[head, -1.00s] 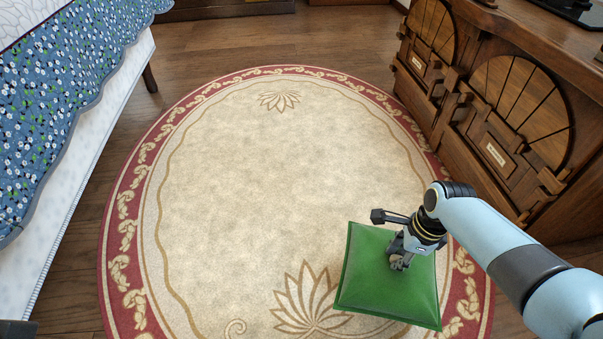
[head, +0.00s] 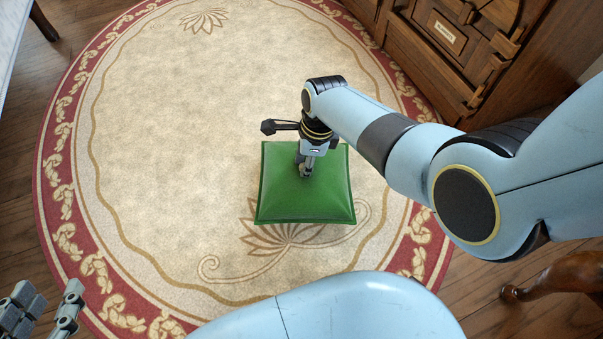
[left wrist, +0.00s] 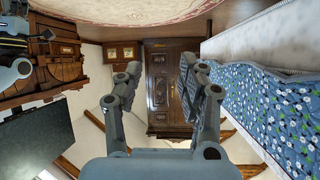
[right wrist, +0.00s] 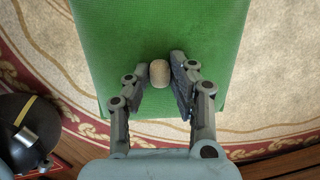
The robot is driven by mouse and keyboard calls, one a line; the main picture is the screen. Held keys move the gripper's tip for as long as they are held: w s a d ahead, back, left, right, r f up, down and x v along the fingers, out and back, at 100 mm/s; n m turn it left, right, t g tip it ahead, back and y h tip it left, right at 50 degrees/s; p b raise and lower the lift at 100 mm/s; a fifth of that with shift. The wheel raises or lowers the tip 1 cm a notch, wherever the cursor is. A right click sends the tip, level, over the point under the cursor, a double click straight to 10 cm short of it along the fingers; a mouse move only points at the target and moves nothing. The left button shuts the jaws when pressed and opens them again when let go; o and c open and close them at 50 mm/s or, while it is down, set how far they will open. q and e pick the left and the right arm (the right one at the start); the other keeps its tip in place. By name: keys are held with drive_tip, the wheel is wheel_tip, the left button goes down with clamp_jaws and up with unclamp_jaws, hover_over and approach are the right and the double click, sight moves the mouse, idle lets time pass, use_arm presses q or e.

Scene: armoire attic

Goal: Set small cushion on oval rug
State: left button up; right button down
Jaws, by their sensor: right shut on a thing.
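The small cushion (head: 335,195), green and square, is over the oval rug (head: 180,150), above the lotus pattern near its front part. I cannot tell whether it touches the rug. My right gripper (head: 305,172) points down at the cushion's middle and is shut on a small beige knob (right wrist: 160,74) there; the green cushion (right wrist: 110,40) fills much of the right wrist view. My left gripper (head: 50,290) is at the lower left of the head view; in the left wrist view its fingers (left wrist: 160,80) are wide apart with nothing between them.
A carved wooden cabinet (head: 450,45) stands at the upper right. A curved wooden furniture leg (head: 550,285) is at the lower right. A bed with a blue flowered cover (left wrist: 265,105) shows in the left wrist view. The rug is clear around the cushion.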

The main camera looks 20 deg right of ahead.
drive_tip(key=shift+w+a+f, duration=0.25)
drive_tip(key=shift+a+f, duration=0.1)
drive_tip(key=shift+a, duration=0.1)
drive_tip(key=shift+f+b, duration=0.95)
drive_tip(key=shift+b, duration=0.05)
wheel_tip(320, 180, down, 2)
drive_tip(key=shift+b, duration=0.85)
use_arm(q)
drive_tip(key=w+d+r+m+t+h, duration=0.1)
drive_tip(key=w+r+t, duration=0.2)
drive_tip(key=r, duration=0.4)
drive_tip(key=w+r+m+t+h, duration=0.1)
drive_tip(key=w+r+t, duration=0.2)
drive_tip(key=r, duration=0.4)
drive_tip(key=w+d+r+t+h, duration=0.1)
drive_tip(key=w+r+t+h, duration=0.1)
drive_tip(key=r+t, duration=0.3)
wheel_tip(320, 180, up, 3)
drive_tip(key=shift+w+d+r+m, duration=0.1)
drive_tip(key=shift+w+d+m, duration=0.25)
drive_tip(key=shift+w+m, duration=0.05)
drive_tip(key=shift+s+r+t, duration=0.3)
drive_tip(key=shift+s+r, duration=0.1)
drive_tip(key=shift+r, duration=0.05)
use_arm(e)
drive_tip(key=shift+f, duration=0.1)
use_arm(q)
drive_tip(key=shift+r, duration=0.1)
use_arm(e)
drive_tip(key=shift+f, duration=0.1)
